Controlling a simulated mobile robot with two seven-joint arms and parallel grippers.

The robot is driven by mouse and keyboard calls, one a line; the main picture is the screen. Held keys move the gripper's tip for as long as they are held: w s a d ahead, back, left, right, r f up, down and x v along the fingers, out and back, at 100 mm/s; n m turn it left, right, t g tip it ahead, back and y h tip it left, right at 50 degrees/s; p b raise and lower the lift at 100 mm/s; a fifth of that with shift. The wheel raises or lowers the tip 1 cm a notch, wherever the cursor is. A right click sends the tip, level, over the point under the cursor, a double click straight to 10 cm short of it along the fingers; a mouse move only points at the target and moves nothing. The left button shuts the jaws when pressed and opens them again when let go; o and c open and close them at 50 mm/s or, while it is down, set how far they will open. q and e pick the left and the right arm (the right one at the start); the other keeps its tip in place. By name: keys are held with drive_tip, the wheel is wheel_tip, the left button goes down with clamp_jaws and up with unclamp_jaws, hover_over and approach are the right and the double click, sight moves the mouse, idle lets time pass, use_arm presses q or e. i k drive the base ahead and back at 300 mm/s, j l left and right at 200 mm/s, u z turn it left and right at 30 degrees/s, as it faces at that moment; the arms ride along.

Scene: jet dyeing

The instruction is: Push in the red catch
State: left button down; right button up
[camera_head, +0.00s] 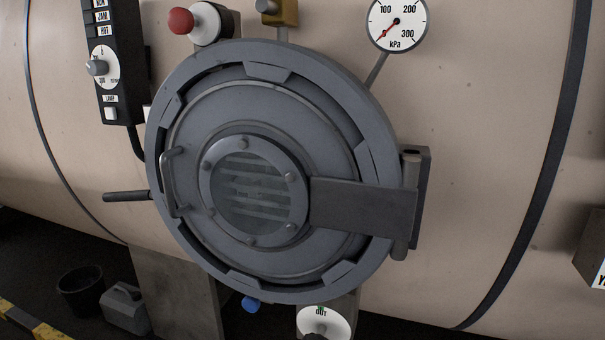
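The red catch appears as a round red knob (181,21) at the upper left of the round grey door. It sticks out to the left of a pale round collar (208,24) on a grey mount. How far it is pushed in I cannot tell. The door (183,120) sits in its thick ring and looks shut. It has a bolted round window (258,188) and a bar handle (172,183) on its left. Neither of my grippers is in view.
A dark lever (127,196) juts out left of the ring. A dial panel (112,60) is at upper left, a pressure gauge (398,22) reading near zero at upper right. The hinge arm (362,205) is on the right. A bucket (80,290) and can (125,309) stand below left.

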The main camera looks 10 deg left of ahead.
sight(185, 22)
drive_tip(key=k+l+u, duration=0.3)
drive_tip(key=l, duration=0.2)
drive_tip(key=k+l+u, duration=0.3)
drive_tip(key=l, duration=0.2)
